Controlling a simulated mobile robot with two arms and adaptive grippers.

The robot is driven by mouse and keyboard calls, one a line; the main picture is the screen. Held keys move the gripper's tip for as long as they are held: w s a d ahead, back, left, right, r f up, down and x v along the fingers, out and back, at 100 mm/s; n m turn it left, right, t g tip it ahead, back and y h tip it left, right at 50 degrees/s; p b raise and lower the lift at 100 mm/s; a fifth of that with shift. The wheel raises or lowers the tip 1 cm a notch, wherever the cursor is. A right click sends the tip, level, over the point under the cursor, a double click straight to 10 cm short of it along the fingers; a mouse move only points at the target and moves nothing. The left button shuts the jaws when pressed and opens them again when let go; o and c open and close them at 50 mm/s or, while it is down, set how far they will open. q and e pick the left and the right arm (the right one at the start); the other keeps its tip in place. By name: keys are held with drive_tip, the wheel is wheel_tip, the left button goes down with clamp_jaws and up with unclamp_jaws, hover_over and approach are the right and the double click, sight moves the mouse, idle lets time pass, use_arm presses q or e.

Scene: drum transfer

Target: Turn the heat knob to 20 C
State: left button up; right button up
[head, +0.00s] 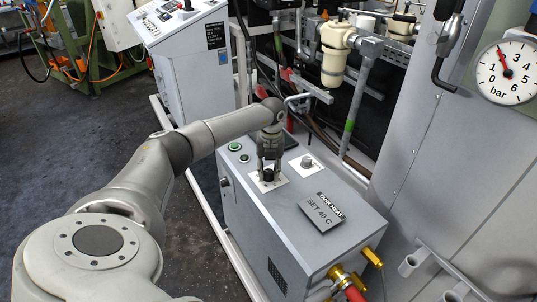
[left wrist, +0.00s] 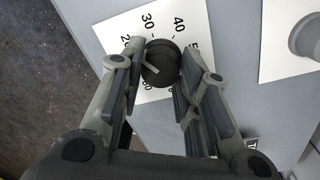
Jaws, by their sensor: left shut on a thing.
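The black round heat knob (left wrist: 160,62) sits on a white dial plate (left wrist: 112,36) with numbers; 30 and 40 read clearly in the left wrist view. A short pale pointer line shows on the knob's left part; which number it points to is hard to tell. My left gripper (left wrist: 157,66) has its fingers on both sides of the knob and is shut on it. In the head view the left gripper (head: 268,171) reaches down onto the knob (head: 267,175) on top of the grey heater box (head: 245,210). A sign (head: 322,212) there reads TANK HEAT, SET 40 C. My right gripper is out of view.
A grey knob on a second white plate (head: 314,168) is to the right of the dial. Green buttons (head: 235,146) are on the box's far left. Pipes and a pale filter (head: 335,50) rise behind. A pressure gauge (head: 506,70) hangs at the right.

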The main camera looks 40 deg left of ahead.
sight(270, 172)
use_arm(q)
drive_tip(key=shift+r+n, duration=0.1)
drive_tip(key=shift+n, duration=0.9)
drive_tip(key=shift+w+p, duration=0.1)
drive_tip(key=shift+p, duration=0.2)
drive_tip(key=o, duration=1)
wheel_tip(270, 172, up, 12)
drive_tip(key=shift+w+d+f, duration=0.1)
drive_tip(key=shift+w, duration=0.05)
